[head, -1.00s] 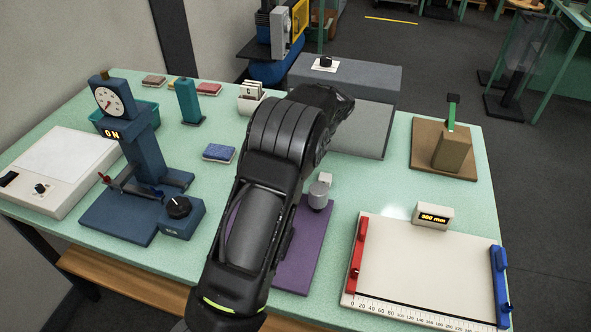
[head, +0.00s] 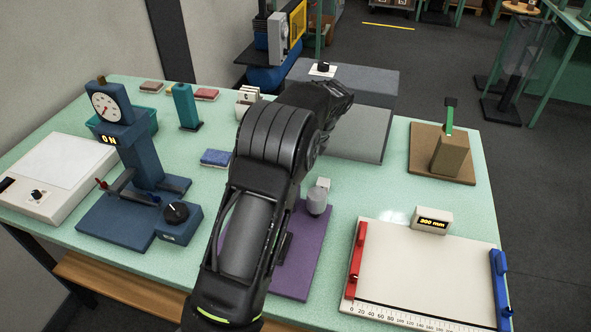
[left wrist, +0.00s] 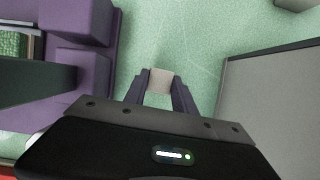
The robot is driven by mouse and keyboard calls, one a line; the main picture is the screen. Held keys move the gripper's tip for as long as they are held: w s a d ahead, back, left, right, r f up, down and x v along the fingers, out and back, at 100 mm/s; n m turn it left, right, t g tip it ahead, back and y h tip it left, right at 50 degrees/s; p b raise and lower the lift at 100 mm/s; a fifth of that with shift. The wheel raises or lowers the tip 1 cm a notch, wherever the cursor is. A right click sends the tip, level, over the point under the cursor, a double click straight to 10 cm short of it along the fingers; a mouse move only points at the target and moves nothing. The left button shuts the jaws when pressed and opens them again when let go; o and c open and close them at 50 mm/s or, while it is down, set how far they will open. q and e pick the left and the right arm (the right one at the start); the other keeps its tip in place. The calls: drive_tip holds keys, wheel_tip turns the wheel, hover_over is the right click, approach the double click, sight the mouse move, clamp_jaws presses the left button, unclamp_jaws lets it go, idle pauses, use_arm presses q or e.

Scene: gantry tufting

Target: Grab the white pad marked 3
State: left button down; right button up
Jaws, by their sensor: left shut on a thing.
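In the left wrist view, my left gripper (left wrist: 161,88) is shut on a small pale pad (left wrist: 160,79), gripped between the two fingertips over the green tabletop. No number can be read on its visible face, so I cannot tell whether it is marked 3. In the head view, my left arm crosses the middle of the table and hides the gripper and the pad. A white holder (head: 242,108) with upright pale pieces stands at the back, partly behind the arm. My right gripper is not in view.
A purple base (head: 305,260) lies under the arm; its blocks (left wrist: 75,25) show at left in the wrist view. A grey box (head: 357,132) stands behind the arm. A gauge stand (head: 145,165) is at left, a ruled white board (head: 425,270) at right.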

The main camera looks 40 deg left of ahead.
use_arm(q)
wheel_tip(320, 180, up, 9)
drive_tip(key=shift+r+b, duration=0.1)
drive_tip(key=shift+b, duration=0.35)
wheel_tip(320, 180, up, 6)
drive_tip(key=p, duration=0.4)
drive_tip(key=shift+p, duration=0.4)
